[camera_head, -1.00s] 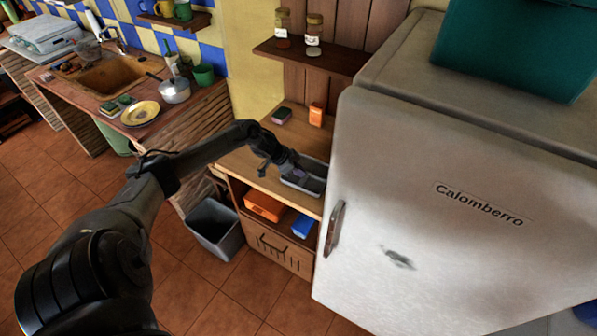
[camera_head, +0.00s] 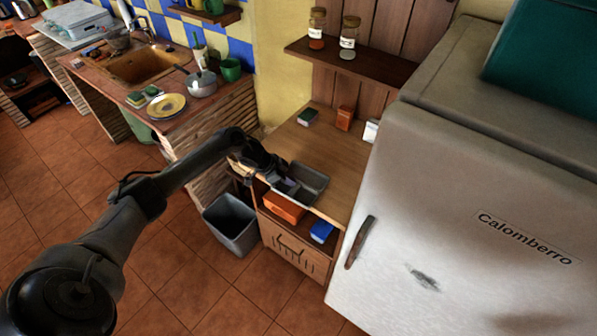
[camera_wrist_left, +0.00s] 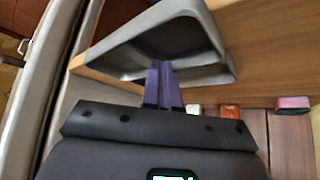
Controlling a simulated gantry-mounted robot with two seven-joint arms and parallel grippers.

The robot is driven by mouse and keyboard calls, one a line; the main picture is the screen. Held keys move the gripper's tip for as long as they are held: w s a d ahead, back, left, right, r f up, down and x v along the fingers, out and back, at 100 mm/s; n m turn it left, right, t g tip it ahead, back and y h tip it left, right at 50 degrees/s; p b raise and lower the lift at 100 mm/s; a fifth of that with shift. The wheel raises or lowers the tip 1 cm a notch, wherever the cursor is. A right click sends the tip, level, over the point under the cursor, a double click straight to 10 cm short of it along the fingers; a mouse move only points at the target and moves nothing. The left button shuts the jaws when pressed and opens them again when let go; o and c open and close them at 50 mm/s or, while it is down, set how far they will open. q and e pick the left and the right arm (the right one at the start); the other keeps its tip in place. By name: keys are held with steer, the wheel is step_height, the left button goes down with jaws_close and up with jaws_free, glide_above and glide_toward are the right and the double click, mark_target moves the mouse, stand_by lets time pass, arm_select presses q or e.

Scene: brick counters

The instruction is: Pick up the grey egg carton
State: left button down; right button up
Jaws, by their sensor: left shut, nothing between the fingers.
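The grey egg carton (camera_head: 312,181) is an open, shallow, tray-like thing at the front edge of the wooden counter, near the fridge. In the left wrist view the carton (camera_wrist_left: 205,62) shows large with two hollows, reaching past the counter edge. My left gripper (camera_head: 284,186) is at its left front part, partly covering it. In the wrist view the purple fingers (camera_wrist_left: 160,80) are together in front of the carton, with nothing seen between them. Whether they touch it I cannot tell. My right gripper is not in view.
The white fridge (camera_head: 430,215) stands close on the right. Small boxes, one of them orange (camera_head: 344,117), lie at the counter's back. Below are a shelf with an orange container (camera_head: 284,207) and a blue one (camera_head: 321,231), and a grey bin (camera_head: 232,224).

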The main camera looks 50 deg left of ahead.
arm_select(q)
steer(key=shift+s+f, duration=0.5)
steer(key=shift+s, duration=0.15)
steer(key=shift+d+r, duration=0.1)
steer(key=shift+w, duration=0.2)
